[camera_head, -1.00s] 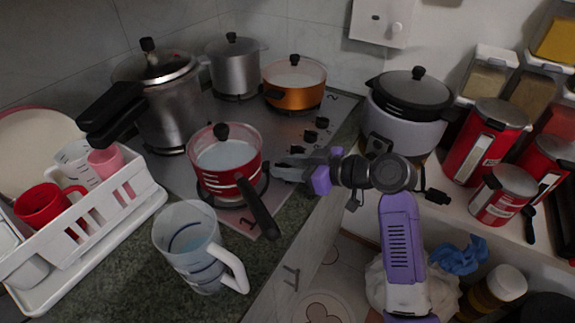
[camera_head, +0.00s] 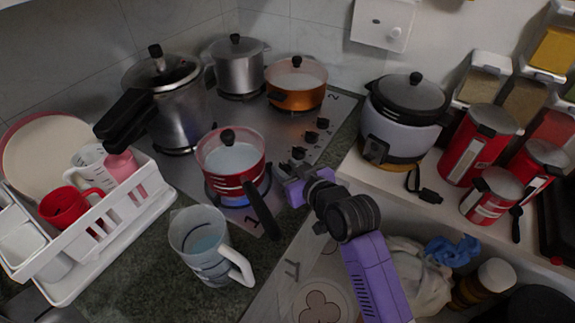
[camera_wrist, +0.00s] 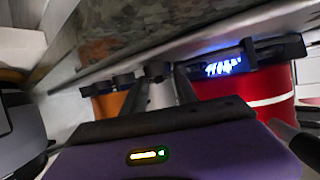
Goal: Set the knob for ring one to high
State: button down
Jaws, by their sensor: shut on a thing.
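The red pot (camera_head: 230,168) sits on the front burner, by the mark "1" on the stove plate. A blue flame (camera_head: 236,201) burns under it and also shows bright in the wrist view (camera_wrist: 224,66). Black knobs (camera_head: 298,153) stand in a row along the stove's right side. My gripper (camera_head: 284,171) is at the near end of the row, beside the red pot. In the wrist view its dark fingers close around the end knob (camera_wrist: 157,70). That knob's pointer and exact setting cannot be read.
The red pot's black handle (camera_head: 263,211) sticks out towards the counter edge, close to my gripper. A measuring jug (camera_head: 203,246) stands on the near counter. An orange pot (camera_head: 296,85) is on a back burner. A rice cooker (camera_head: 402,118) stands to the right.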

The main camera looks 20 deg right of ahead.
jog(key=c, duration=1)
grip_release()
jog(key=shift+o, duration=0.2)
jog(key=shift+v, duration=3.9)
